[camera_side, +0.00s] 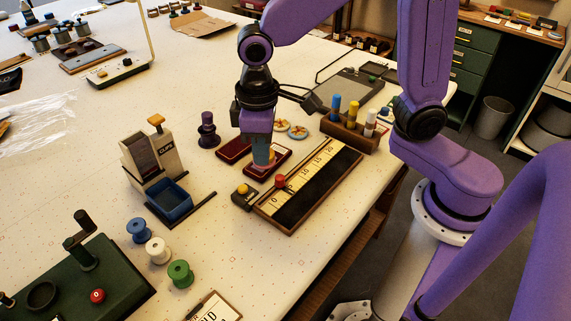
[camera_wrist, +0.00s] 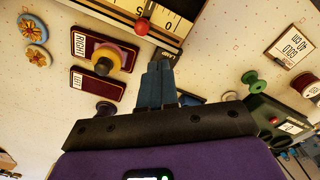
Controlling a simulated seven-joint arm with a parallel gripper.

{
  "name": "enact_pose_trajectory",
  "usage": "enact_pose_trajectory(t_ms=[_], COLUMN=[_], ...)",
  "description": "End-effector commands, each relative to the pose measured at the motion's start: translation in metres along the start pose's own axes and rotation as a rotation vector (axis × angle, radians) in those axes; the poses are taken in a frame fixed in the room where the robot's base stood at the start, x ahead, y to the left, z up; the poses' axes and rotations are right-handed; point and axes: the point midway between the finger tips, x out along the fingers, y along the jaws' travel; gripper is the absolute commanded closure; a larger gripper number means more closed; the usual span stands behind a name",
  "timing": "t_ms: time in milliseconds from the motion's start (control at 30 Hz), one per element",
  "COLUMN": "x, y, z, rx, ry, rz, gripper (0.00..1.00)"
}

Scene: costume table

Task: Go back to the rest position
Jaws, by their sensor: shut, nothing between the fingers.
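My gripper (camera_wrist: 158,82) is shut with bare fingertips in the wrist view. In the side view my gripper (camera_side: 260,148) points down above the middle of the table, in front of two dark red plates. In the side view the spool (camera_side: 264,168) is partly hidden by my gripper. The plate marked LEFT (camera_wrist: 91,86) is bare where it shows.
A scale board (camera_side: 323,187) with a red knob (camera_side: 280,180) lies close by. A dark spool (camera_side: 208,131), a wooden rack of coloured pegs (camera_side: 350,128) and a dispenser with a blue tray (camera_side: 169,199) stand around. Blue, white and green spools (camera_side: 180,272) stand front left.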

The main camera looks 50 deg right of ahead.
Motion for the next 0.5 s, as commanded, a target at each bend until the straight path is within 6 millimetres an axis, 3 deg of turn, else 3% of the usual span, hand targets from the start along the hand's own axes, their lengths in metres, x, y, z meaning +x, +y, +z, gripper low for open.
enact_pose_trajectory(t_ms=[500], x=[-0.014], y=[0.004], z=[0.154], rx=[-0.331], ry=[0.019], rz=[-0.006], gripper=[1.0])
